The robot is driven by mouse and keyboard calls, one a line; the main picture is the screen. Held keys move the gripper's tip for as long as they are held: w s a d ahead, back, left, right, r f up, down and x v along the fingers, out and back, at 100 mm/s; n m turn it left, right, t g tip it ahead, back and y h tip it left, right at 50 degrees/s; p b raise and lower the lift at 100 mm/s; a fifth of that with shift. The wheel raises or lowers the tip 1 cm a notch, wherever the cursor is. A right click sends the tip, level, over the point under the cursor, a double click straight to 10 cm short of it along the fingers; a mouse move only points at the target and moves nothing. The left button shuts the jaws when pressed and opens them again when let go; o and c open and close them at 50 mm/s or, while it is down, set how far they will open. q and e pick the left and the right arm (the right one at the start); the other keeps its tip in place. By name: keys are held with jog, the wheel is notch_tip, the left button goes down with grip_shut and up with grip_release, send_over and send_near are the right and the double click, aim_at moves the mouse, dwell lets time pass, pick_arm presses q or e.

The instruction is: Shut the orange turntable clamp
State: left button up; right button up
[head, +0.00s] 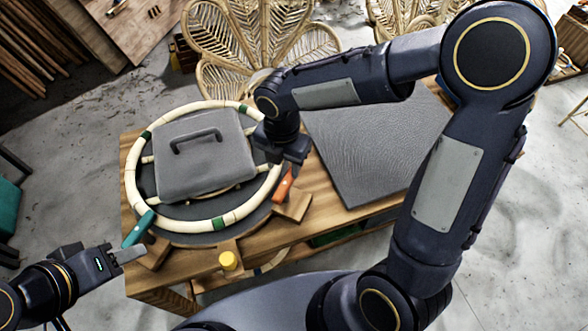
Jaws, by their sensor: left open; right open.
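The orange turntable clamp (283,186) is at the right front edge of the round dark turntable (180,232), on a wooden block. Its orange lever stands tilted up. My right gripper (287,163) is open just above and behind the lever; I cannot tell whether they touch. The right arm partly hides the turntable's right edge. My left gripper (128,254) is open and empty at the table's left front, close to the teal clamp (138,229).
A pale rattan ring (132,190) lies on the turntable around a grey handled plate (205,165). A yellow clamp (228,261) is at the front. A dark grey mat (360,150) covers the wooden table's right side. Rattan chairs (265,35) stand behind.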

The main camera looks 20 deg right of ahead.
aim_at(284, 185)
notch_tip(284, 185, down, 8)
jog(key=shift+a+r, duration=0.1)
dwell(0.4)
jog(key=c, duration=1)
